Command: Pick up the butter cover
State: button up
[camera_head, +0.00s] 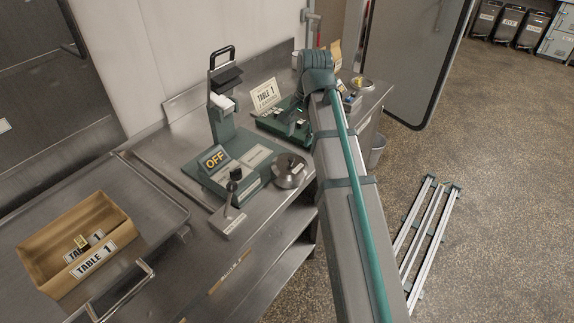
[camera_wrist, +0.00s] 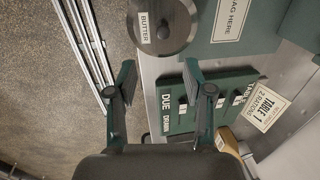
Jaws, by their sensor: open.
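The butter cover (camera_head: 291,168) is a round grey metal lid with a dark knob, near the counter's front edge, right of the green base with the OFF sign. In the head view my arm hides the gripper's fingers. What is under the cover is hidden.
A green DUE board (camera_wrist: 220,104) lies beside the right finger, with a TABLE 1 card (camera_head: 265,96) by it. The green OFF stand (camera_head: 214,159) is left of the cover. A cardboard tray (camera_head: 118,222) sits at left. Metal rails (camera_head: 428,235) lie on the floor.

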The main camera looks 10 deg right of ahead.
jog(key=r, duration=0.1)
jog(key=p, duration=0.1)
send_over(291, 158)
jog(key=s, duration=0.1)
jog(key=f, duration=0.5)
jog(key=shift+d, duration=0.25)
jog(key=shift+w+a+f+p, duration=0.15)
jog(key=shift+f+p, duration=0.35)
jog(key=shift+f, duration=0.85)
jog(key=shift+w+a+f+p, duration=0.1)
jog(key=shift+w+f+p, duration=0.3)
jog(key=shift+f, duration=0.95)
jog(key=shift+s, duration=0.15)
grip_shut()
